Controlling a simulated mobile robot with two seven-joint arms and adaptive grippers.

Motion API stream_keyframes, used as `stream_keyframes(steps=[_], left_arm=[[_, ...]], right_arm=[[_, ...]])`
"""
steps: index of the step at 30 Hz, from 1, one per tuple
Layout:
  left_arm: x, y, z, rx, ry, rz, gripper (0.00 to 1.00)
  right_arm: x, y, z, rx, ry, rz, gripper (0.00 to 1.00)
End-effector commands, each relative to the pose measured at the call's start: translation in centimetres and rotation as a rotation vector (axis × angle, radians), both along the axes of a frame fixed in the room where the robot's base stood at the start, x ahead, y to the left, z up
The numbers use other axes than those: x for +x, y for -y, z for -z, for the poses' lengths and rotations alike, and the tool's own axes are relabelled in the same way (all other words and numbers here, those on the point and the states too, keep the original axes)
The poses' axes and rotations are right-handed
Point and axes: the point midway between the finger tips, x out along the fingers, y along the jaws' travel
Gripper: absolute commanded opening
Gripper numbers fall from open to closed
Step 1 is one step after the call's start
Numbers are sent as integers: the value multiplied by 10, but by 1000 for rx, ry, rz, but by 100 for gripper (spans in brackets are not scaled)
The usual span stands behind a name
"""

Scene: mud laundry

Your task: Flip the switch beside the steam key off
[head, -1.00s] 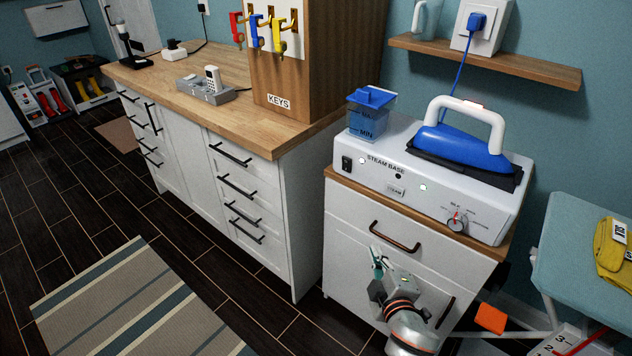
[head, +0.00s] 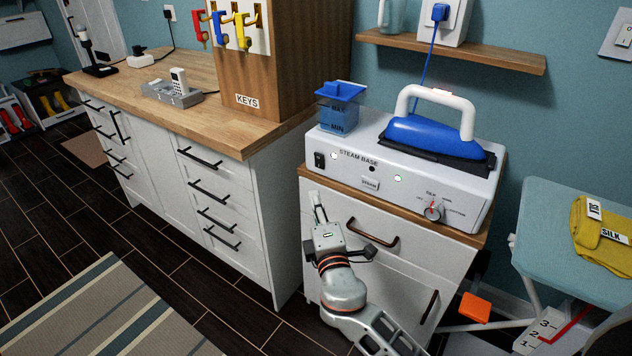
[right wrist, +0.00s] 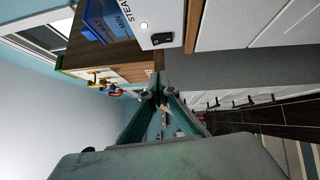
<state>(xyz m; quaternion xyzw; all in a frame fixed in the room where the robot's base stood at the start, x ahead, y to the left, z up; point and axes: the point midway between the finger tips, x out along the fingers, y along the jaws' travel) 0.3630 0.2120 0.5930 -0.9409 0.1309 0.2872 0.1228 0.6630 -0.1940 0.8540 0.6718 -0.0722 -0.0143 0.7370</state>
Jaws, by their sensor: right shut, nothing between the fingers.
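The white steam base (head: 420,187) stands on a small wood-topped cabinet. A black rocker switch (head: 319,160) is at the left end of its front face, with a small light beside it. The key marked STEAM (head: 370,184) is further right on the same face. My right gripper (head: 318,203) is shut and empty, pointing up in front of the cabinet, below the switch and apart from it. In the right wrist view the shut fingertips (right wrist: 160,93) are at the middle and the switch (right wrist: 162,39) is above them. My left gripper is not in view.
A blue iron (head: 435,137) rests on the base, and a blue water tank (head: 339,112) sits at its left end. A dial (head: 434,211) is on the front right. The wooden counter (head: 230,135) with the key board stands to the left. Cabinet handles (head: 372,235) protrude near my arm.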

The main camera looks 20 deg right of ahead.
Motion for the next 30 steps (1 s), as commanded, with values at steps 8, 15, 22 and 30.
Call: stream_keyframes(steps=[8,15,22,30], left_arm=[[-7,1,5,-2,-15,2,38],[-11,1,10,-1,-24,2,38],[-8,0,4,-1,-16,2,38],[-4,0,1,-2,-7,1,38]], right_arm=[[48,6,-6,-1,2,1,0],[93,12,-9,-1,1,1,0],[111,36,-12,-1,0,1,0],[117,43,-13,0,-1,0,0]])
